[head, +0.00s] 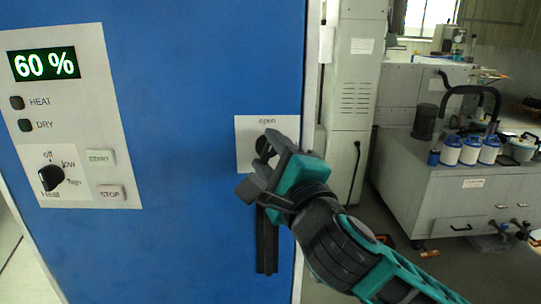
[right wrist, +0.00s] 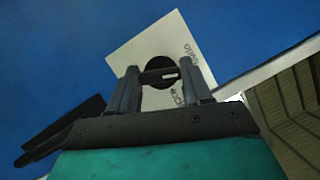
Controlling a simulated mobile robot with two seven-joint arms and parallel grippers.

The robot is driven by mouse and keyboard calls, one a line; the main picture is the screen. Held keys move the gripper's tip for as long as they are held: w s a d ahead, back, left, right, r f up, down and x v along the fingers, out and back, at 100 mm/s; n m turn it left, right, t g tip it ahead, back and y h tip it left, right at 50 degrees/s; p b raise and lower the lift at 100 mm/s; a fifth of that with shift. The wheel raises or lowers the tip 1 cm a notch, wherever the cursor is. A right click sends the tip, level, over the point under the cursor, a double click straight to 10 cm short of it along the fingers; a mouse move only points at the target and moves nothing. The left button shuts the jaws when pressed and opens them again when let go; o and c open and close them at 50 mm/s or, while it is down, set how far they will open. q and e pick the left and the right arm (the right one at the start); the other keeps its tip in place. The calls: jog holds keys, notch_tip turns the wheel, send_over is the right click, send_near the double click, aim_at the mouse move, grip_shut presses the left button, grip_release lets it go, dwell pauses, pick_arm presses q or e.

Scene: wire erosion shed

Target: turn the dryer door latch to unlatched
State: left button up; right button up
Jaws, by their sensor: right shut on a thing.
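The dryer door latch (head: 263,144) is a dark round knob on a white plate (head: 283,124) on the blue door. The plate reads "open" at its top; its lower right is hidden behind my gripper. My right gripper (head: 262,166) reaches the latch from the lower right and covers most of it. In the right wrist view the latch (right wrist: 160,67) has a dark bar between the two fingers of the right gripper (right wrist: 158,78), which are shut on it. The latch's exact angle is hard to tell. My left gripper is in neither view.
A long black vertical handle (head: 267,242) is below the latch. A control panel (head: 80,130) with a "60 %" display, a Heat knob (head: 50,177) and START and STOP buttons is at left. A grey bench (head: 455,195) with white canisters stands at right, beyond open floor.

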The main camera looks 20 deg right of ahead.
jog(key=shift+r+n+g, duration=0.1)
jog(key=shift+n+g, duration=0.4)
jog(key=shift+n, duration=0.9)
jog(key=o, duration=1.1)
jog(key=shift+c, duration=0.2)
